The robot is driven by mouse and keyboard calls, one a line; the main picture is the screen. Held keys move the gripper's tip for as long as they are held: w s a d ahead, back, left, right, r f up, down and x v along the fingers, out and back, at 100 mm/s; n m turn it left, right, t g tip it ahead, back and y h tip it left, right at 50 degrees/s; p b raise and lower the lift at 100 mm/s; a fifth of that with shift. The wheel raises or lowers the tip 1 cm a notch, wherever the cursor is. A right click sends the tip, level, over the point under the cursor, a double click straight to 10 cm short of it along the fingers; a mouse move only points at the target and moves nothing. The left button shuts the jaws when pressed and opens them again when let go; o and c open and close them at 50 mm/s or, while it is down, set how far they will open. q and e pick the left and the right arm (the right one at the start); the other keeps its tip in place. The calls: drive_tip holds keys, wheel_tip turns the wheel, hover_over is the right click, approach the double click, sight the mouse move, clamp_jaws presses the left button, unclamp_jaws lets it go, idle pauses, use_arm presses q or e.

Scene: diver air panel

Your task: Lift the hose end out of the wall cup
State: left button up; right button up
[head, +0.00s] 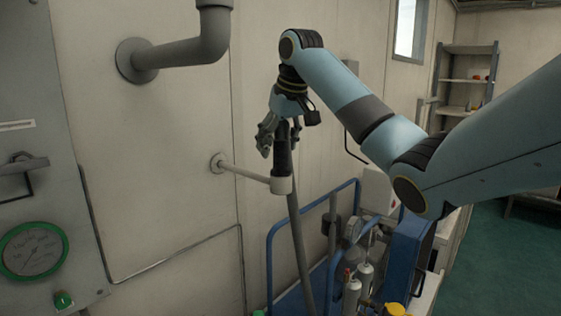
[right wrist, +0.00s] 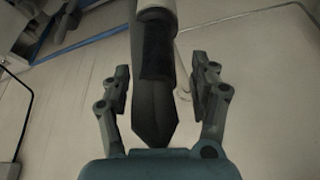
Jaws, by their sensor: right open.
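The hose end (head: 281,148) is black and stands upright in the pale wall cup (head: 281,185), which a thin arm holds out from the wall. The grey hose (head: 300,245) hangs from below the cup. My right gripper (head: 268,135) is at the height of the black hose end, just above the cup. In the right wrist view the dark hose end (right wrist: 156,60) lies between the two open fingers (right wrist: 160,85), with a gap on each side. I see no contact. My left gripper is not in view.
A blue-railed cart (head: 274,250) with small cylinders and a gauge stands below and to the right. A thick grey pipe (head: 180,52) bends out of the wall at upper left. A panel with a green-rimmed gauge (head: 33,253) is at far left. Shelves (head: 466,80) stand at back right.

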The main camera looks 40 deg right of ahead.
sight(277, 154)
drive_tip(key=x, duration=0.3)
drive_tip(key=shift+d+f+p, duration=0.2)
drive_tip(key=shift+p, duration=0.2)
drive_tip(key=shift+a, duration=0.1)
clamp_jaws()
